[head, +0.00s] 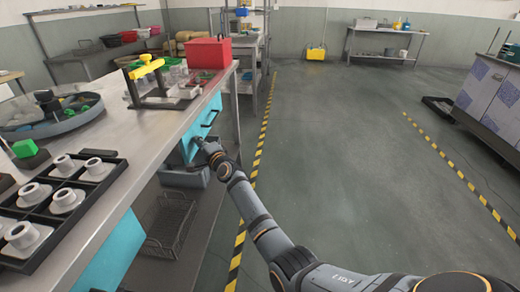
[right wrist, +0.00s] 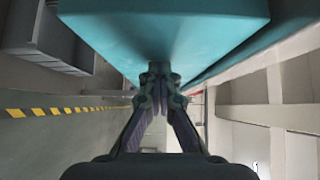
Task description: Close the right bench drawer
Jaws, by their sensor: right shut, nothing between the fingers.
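The turquoise bench drawer (head: 203,122) with a dark bar handle (head: 210,117) is on the aisle side of the long bench. Its front stands at or a little out from the bench edge; I cannot tell the exact gap. My right gripper (head: 198,141) is shut and empty, its tips at the lower part of the drawer front. In the right wrist view, the turquoise drawer (right wrist: 165,25) fills the top, and the shut fingertips (right wrist: 159,70) are close against it; contact is not clear. I do not make out my left gripper.
The steel bench top (head: 135,165) holds a black tray (head: 75,205) of grey parts, a round tray (head: 45,120) and a red box (head: 208,53). A nearer turquoise front (head: 115,250) and a wire basket (head: 170,225) are below. The aisle floor (head: 330,150) is clear.

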